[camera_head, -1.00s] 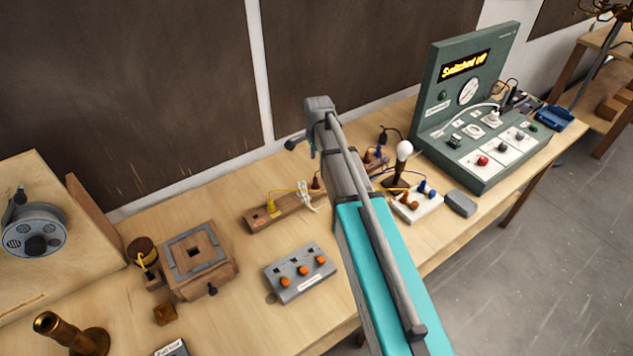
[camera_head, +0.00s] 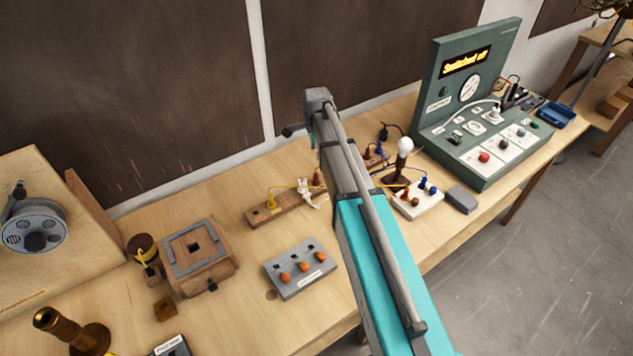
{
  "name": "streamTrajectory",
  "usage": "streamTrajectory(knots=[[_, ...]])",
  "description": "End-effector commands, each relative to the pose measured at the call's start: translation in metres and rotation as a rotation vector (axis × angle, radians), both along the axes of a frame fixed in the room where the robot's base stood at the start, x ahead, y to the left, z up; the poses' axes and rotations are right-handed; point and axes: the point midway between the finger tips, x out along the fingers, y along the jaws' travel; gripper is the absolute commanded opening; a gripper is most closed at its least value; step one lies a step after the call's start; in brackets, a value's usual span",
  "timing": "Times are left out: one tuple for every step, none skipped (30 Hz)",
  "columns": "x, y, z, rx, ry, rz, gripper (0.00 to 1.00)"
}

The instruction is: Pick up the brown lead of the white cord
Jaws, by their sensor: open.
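A white cord (camera_head: 481,104) arcs across the sloping front of the green test console (camera_head: 438,80) at the right, up to a white fitting. A small white bundle (camera_head: 305,190) lies by the wooden strip (camera_head: 285,207) at the middle of the bench, just left of my arm. I cannot tell whether it is part of a cord. No brown lead can be made out in this view. My arm reaches up from the lower right across the bench, and its far end stands above the bench's back edge.
A bulb on a stand (camera_head: 404,146), a white terminal block (camera_head: 418,200) and a grey block (camera_head: 461,200) stand right of my arm. A grey box with orange knobs (camera_head: 300,268) and a wooden box (camera_head: 198,255) stand left. Bare bench top lies between these boxes.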

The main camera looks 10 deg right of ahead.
Motion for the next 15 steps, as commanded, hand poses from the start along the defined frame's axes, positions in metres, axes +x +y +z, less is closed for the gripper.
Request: streamTrajectory(knots=[[0.000, 0.000, -0.007, 0.000, 0.000, 0.000, 0.65], [0.000, 0.000, -0.010, 0.000, 0.000, 0.000, 0.65], [0.000, 0.000, -0.013, 0.000, 0.000, 0.000, 0.65], [0.000, 0.000, -0.015, 0.000, 0.000, 0.000, 0.65], [0.000, 0.000, -0.018, 0.000, 0.000, 0.000, 0.65], [0.000, 0.000, -0.021, 0.000, 0.000, 0.000, 0.65], [0.000, 0.000, -0.023, 0.000, 0.000, 0.000, 0.65], [0.000, 0.000, -0.025, 0.000, 0.000, 0.000, 0.65], [0.000, 0.000, -0.028, 0.000, 0.000, 0.000, 0.65], [0.000, -0.001, -0.031, 0.000, 0.000, 0.000, 0.65], [0.000, -0.001, -0.033, 0.000, 0.000, 0.000, 0.65], [0.000, -0.001, -0.036, 0.000, 0.000, 0.000, 0.65], [0.000, -0.001, -0.038, 0.000, 0.000, 0.000, 0.65], [0.000, -0.001, -0.041, 0.000, 0.000, 0.000, 0.65], [0.000, -0.001, -0.044, 0.000, 0.000, -0.001, 0.65]])
